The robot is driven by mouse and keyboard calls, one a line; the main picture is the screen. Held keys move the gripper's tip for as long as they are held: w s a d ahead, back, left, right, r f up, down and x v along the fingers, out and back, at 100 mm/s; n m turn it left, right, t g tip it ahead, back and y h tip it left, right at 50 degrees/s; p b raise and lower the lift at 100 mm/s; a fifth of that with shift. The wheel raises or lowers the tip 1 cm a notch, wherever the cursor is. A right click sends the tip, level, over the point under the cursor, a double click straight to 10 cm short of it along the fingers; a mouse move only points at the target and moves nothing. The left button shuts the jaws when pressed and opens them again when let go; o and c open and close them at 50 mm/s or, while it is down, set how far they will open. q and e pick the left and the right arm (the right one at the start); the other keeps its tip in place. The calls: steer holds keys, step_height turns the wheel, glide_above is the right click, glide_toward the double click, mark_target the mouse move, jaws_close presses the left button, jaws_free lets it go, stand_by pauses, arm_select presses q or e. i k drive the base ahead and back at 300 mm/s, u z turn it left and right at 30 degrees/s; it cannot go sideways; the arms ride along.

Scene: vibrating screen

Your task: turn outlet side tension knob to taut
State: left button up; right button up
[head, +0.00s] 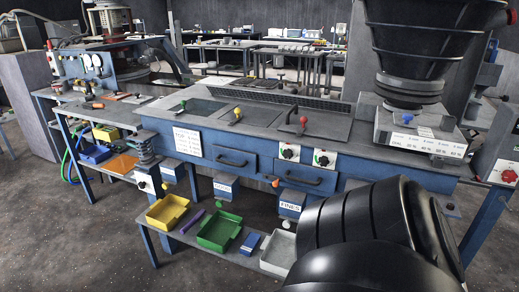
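The blue vibrating screen bench (240,165) stands in the middle of the head view. Two dark knobs on white plates sit on its front: a left one (290,152) and a right one (323,159). Another small knob on a white plate (143,183) is at the left end, below a spring (146,150). Their labels are too small to read, so I cannot tell which is the outlet side tension knob or its setting. Neither of my grippers is in view. A black link of my own arm fills the lower right and hides part of the bench front.
Green (184,104), yellow (237,114) and red (303,122) handles stand on the bench top. Yellow (165,213) and green (219,231) bins sit on the lower shelf. A black hopper (425,45) stands at right. A red knob (509,175) is at far right. Floor at lower left is clear.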

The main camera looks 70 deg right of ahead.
mark_target(287, 154)
steer(key=z, duration=0.85)
steer(key=i, duration=1.15)
steer(key=z, duration=1.1)
